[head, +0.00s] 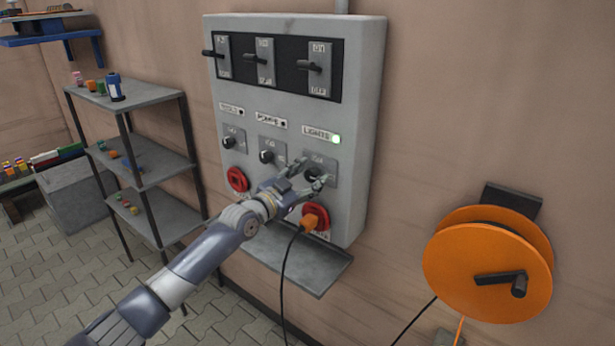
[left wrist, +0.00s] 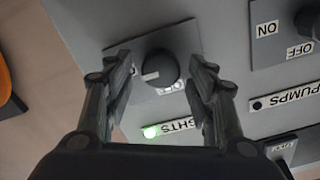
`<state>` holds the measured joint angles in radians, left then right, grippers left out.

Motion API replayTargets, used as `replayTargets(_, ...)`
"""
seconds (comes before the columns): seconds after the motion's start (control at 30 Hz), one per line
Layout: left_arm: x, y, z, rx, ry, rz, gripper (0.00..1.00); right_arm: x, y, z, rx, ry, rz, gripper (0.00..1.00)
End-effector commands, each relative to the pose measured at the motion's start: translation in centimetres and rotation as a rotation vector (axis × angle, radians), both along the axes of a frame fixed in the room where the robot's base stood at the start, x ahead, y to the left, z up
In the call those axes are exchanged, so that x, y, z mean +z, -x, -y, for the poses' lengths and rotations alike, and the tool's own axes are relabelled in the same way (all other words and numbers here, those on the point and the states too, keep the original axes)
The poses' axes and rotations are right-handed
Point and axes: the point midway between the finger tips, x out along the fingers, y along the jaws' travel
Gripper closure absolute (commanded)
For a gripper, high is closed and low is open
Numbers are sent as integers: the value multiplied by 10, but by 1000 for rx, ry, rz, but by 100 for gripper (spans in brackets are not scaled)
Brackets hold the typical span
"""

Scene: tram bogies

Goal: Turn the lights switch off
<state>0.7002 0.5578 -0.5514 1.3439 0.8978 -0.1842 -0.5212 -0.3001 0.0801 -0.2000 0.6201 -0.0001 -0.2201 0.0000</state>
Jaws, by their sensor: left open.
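The grey control box (head: 365,110) hangs on the wall. Its LIGHTS label (head: 318,132) has a lit green lamp (head: 336,139) beside it, also seen in the left wrist view (left wrist: 150,132). Below the label is the lights switch, a round dark knob (left wrist: 160,69) with a white pointer mark, on a grey plate. The pointer aims left in the left wrist view; the plate's lettering is partly hidden. My left gripper (head: 309,171) is open at this knob, one finger on either side of it. My right gripper is not in view.
A PUMPS knob (head: 266,156) and another knob (head: 229,142) sit to the left. Large levers (head: 314,66) are above. An orange plug (head: 309,222) with a black cable is just below my gripper. An orange reel (head: 480,265) hangs to the right; shelves (head: 150,160) stand left.

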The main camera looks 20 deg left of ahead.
Motion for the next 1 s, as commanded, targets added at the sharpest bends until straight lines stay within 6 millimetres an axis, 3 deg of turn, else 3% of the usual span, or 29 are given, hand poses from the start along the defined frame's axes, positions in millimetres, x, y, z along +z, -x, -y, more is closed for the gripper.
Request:
replayTargets(0.17, 0, 0, 0, 0, 0, 0, 49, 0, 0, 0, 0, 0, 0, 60)
replayTargets(0.4, 0, 0, 0, 0, 0, -1, 93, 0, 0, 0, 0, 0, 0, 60)
replayTargets(0.73, -1, 0, -1, 0, 24, -10, 93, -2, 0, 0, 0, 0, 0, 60)
replayTargets(1.0, -2, 0, -2, 1, 159, -58, 93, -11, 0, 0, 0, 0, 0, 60)
